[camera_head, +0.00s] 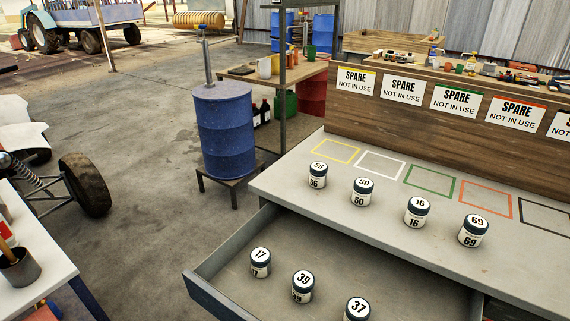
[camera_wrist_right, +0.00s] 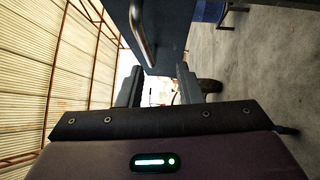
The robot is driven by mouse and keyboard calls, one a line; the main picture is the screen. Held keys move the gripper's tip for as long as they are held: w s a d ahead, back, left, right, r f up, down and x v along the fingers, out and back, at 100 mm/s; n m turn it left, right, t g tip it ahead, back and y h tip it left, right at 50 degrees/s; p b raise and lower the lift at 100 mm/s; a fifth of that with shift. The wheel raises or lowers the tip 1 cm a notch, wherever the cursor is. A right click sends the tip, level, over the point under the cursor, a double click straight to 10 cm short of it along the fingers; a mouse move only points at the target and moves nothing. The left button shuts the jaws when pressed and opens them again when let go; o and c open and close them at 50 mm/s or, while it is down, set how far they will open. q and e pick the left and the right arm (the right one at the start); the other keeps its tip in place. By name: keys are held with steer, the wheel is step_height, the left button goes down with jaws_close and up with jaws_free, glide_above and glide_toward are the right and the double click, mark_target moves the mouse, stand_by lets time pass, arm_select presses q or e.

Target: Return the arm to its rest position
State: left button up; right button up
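Neither gripper shows in the head view. In the right wrist view my right gripper (camera_wrist_right: 158,88) has its two dark fingers apart with nothing between them. A blue-grey panel (camera_wrist_right: 172,30) with a curved metal handle (camera_wrist_right: 141,35) is close by at the top of that view, outside the gap between the fingers; it looks like the drawer's front. In the head view the drawer (camera_head: 228,262) stands open below the workbench top (camera_head: 290,186). Lidded jars 17 (camera_head: 260,262), 39 (camera_head: 302,287) and 37 (camera_head: 357,310) stand inside it.
Jars 56 (camera_head: 317,176), 50 (camera_head: 362,192), 16 (camera_head: 417,212) and 69 (camera_head: 473,231) stand on the workbench before coloured outlines. SPARE signs (camera_head: 401,90) line the backboard. A blue barrel (camera_head: 224,130) stands behind; a white table (camera_head: 38,275) is at left. Floor between is clear.

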steer(key=s+d+f+m+g+h+p, duration=0.1)
steer(key=d+f+m+g, duration=0.4)
steer(key=f, duration=0.8)
steer(key=s+d+f+m+g+h, duration=0.1)
steer(key=d+f+m+g, duration=0.4)
steer(key=f, duration=0.8)
steer(key=s+d+f+m+g+h, duration=0.2)
steer(key=s+d+f+m+g, duration=0.5)
steer(key=s, duration=0.7)
steer(key=d+f+m, duration=0.2)
steer(key=d+f, duration=0.2)
steer(key=d, duration=0.1)
steer(key=shift+s+d+f+g+p, duration=0.2)
steer(key=shift+s+f+g+p, duration=0.05)
steer(key=shift+f+g+p, duration=0.15)
